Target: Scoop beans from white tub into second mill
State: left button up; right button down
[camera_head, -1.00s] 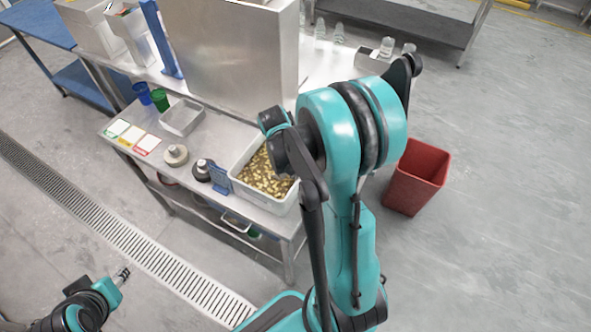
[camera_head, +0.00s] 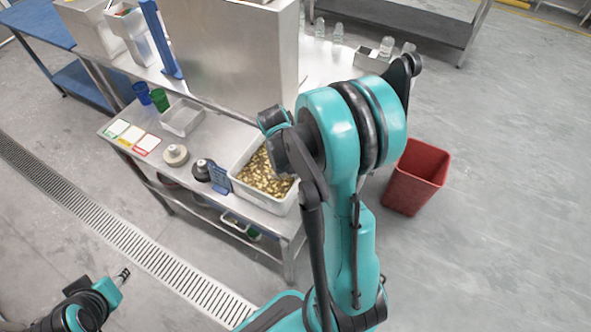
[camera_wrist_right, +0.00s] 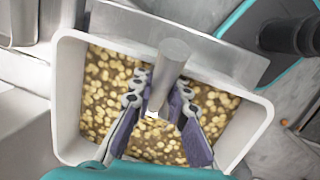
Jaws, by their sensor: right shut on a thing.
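The white tub (camera_head: 237,187) holds golden-brown beans (camera_head: 262,177) and stands at the table's right end; it fills much of the right wrist view (camera_wrist_right: 65,115). My right gripper (camera_wrist_right: 155,112) is over the beans, shut on a grey metal scoop handle (camera_wrist_right: 170,65). A broad metal plate (camera_wrist_right: 215,55), apparently part of the scoop, lies across the tub's far side. Whether beans are in the scoop is hidden. Two round mills, one pale (camera_head: 176,155) and one dark (camera_head: 202,171), stand left of the tub. My left gripper (camera_head: 124,273) is low at left, its jaws too small to judge.
A blue holder (camera_head: 219,179) stands between the dark mill and the tub. A metal tray (camera_head: 182,118), blue and green cups (camera_head: 160,99) and coloured cards (camera_head: 131,136) lie farther left. A tall steel box (camera_head: 230,60) stands behind. A red bin (camera_head: 417,177) is on the floor.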

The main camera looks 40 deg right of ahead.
jog(key=s+d+p+v, duration=0.1)
jog(key=d+p+v, duration=0.1)
jog(key=p+v, duration=0.7)
jog(key=d+v, duration=0.1)
jog(key=v, duration=0.3)
jog(key=shift+r+p, duration=0.2)
jog(key=shift+p, duration=0.15)
jog(key=shift+a, duration=0.15)
jog(key=t, duration=0.1)
jog(key=r+t+y, duration=0.1)
jog(key=t, duration=0.1)
jog(key=r+t+p, duration=0.1)
jog(key=t, duration=0.1)
jog(key=shift+w+m+y, duration=0.15)
jog(key=shift+m+y, duration=0.15)
jog(key=shift+y, duration=0.1)
dwell(0.5)
